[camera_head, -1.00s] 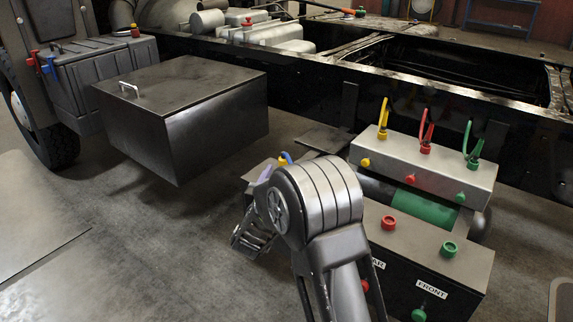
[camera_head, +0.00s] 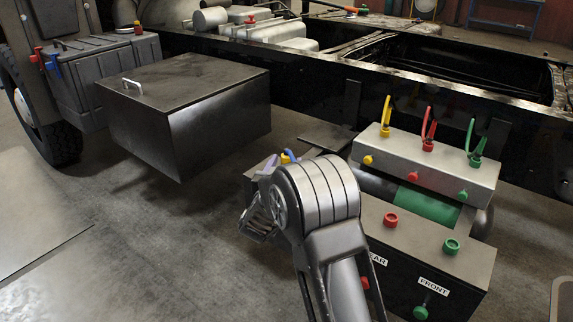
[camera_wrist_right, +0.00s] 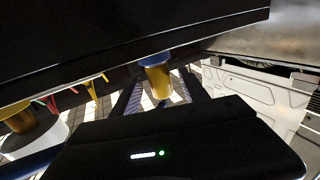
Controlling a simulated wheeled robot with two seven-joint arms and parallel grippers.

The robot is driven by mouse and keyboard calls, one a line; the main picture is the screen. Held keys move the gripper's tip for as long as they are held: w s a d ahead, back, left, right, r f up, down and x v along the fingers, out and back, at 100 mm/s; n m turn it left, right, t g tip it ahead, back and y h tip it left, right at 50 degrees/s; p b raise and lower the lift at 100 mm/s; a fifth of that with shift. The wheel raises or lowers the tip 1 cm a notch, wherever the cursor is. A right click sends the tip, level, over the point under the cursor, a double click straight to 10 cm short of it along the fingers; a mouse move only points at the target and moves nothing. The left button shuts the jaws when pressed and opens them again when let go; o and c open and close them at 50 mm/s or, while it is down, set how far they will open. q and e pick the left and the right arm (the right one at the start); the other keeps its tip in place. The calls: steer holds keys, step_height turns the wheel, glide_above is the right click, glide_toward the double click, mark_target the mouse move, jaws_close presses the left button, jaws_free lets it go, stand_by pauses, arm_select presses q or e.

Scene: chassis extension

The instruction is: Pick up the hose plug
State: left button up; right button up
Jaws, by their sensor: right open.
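Several coloured plugs stand by the truck; I cannot tell which one is the hose plug. In the right wrist view, a yellow cylinder (camera_wrist_right: 158,82) with a blue end lies ahead, in line with the space between the fingers of my right gripper (camera_wrist_right: 160,92). The jaws are open, and I see no grip on the cylinder. In the head view, my right gripper (camera_head: 258,222) is at the left end of the black box, partly hidden by my arm. A blue piece (camera_head: 289,155) and a purple piece show just above it. My left gripper is not in view.
A silver box (camera_head: 430,160) carries yellow, red and green plugs with hoses. The black box (camera_head: 425,237) below has red and green plugs and front labels. A dark metal case (camera_head: 190,95) stands to the left. The floor before it is clear.

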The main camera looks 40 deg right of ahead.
mark_target(289, 156)
steer(key=x, duration=0.4)
steer(key=shift+w+d, duration=0.15)
stand_by(0.4)
jaws_close()
stand_by(0.4)
